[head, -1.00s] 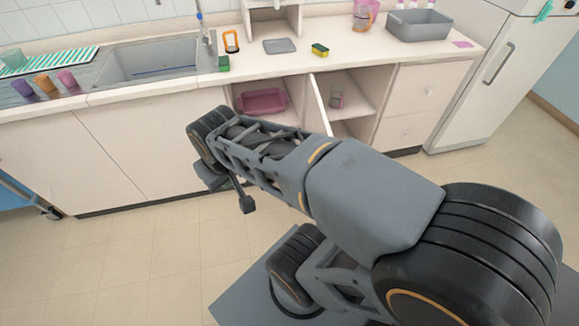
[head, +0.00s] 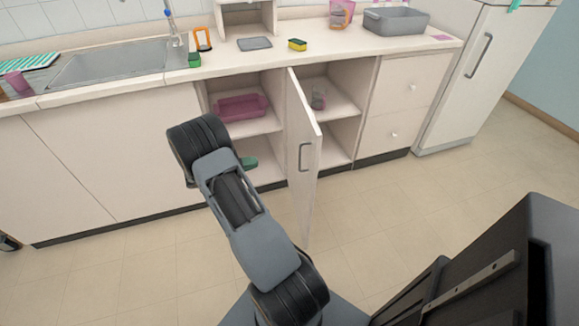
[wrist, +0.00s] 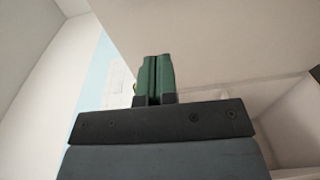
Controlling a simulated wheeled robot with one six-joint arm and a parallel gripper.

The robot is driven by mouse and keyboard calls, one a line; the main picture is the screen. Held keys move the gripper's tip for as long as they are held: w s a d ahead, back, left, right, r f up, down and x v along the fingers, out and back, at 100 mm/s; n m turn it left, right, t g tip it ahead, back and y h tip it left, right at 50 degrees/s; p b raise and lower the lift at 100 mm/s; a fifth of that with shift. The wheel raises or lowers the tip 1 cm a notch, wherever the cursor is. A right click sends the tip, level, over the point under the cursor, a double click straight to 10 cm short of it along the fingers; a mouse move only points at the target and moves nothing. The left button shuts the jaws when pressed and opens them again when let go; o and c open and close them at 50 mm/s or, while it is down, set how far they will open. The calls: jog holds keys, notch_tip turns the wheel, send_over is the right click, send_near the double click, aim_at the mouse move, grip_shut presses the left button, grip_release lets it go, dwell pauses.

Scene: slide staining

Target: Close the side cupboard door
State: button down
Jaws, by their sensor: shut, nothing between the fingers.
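The white cupboard door (head: 298,125) stands open in the head view, jutting out towards me from beside the divider between two open compartments. Its grey handle (head: 304,157) shows on its face, near the free edge. My arm reaches to the left of the door, in front of the left compartment. In the wrist view my gripper (wrist: 154,78) has its green fingers shut together, with nothing between them. A green piece beside my wrist in the head view may be the fingertips; the rest of the gripper is hidden behind my arm. I cannot tell whether it touches the door.
Drawers (head: 395,105) and a fridge (head: 480,75) stand to the right. The floor right of the door is clear.

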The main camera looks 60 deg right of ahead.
jog(key=s+a+x, duration=0.1)
jog(key=x, duration=1.2)
jog(key=shift+s+f+h, duration=0.3)
jog(key=shift+s, duration=0.1)
jog(key=shift+d, duration=0.1)
